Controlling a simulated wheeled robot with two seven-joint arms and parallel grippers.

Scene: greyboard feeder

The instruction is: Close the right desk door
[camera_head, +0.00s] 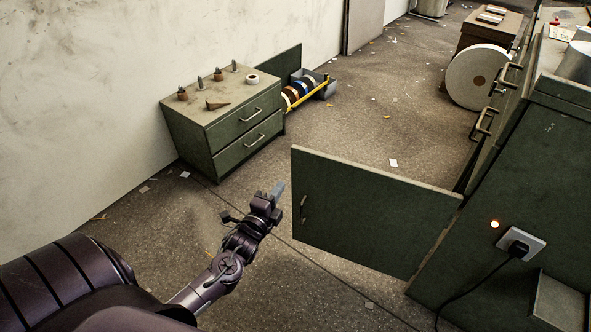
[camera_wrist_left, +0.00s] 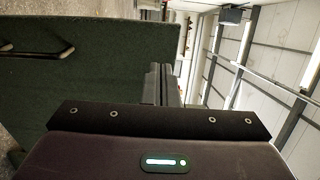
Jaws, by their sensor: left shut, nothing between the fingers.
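The right desk door (camera_head: 365,211) is a dark green panel standing open, swung out to the left from the green desk (camera_head: 470,245). Its metal handle (camera_head: 303,209) is near the panel's left edge. My left gripper (camera_head: 277,190) is shut and empty, just left of the door's free edge, with a small gap seen between them in the head view. In the left wrist view the green door panel (camera_wrist_left: 85,65) fills the upper left, with a handle (camera_wrist_left: 35,50) on it; the gripper's fingers (camera_wrist_left: 165,83) show beside its edge. My right gripper is not in view.
A small green drawer cabinet (camera_head: 225,117) stands against the wall, with small items on top. Beyond it is a bin of tape rolls (camera_head: 303,88). A large white roll (camera_head: 477,77) stands at the back right. A black cable (camera_head: 462,293) hangs from a desk-side socket. Open floor surrounds the door.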

